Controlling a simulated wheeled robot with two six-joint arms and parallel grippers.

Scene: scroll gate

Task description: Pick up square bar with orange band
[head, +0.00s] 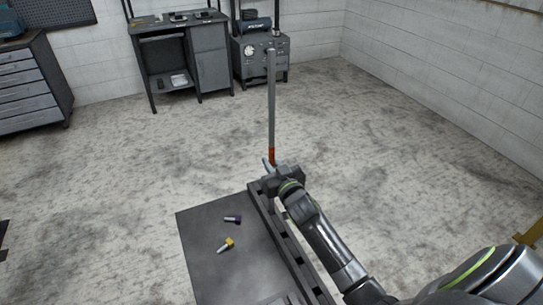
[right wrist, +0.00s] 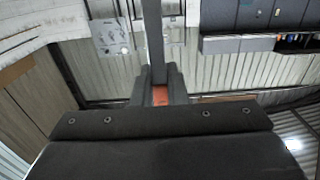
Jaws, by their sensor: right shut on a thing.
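The square bar (head: 271,105) is a long grey bar with an orange band (head: 273,156) near its lower end. It stands about upright in the head view, above the far end of the dark table. My right gripper (head: 271,165) is shut on the bar at the orange band. In the right wrist view the bar (right wrist: 153,40) runs up from between the two fingers (right wrist: 160,90), and the orange band (right wrist: 160,96) shows between them. The bar's lower end is hidden by the gripper. My left gripper is not in view.
The dark table (head: 215,270) has a slotted rack (head: 283,245) along its right side. A yellow-headed piece (head: 229,243) and a dark purple-headed piece (head: 233,219) lie on the table. A workbench (head: 180,50) and a grey cabinet (head: 263,60) stand by the back wall. The floor between is clear.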

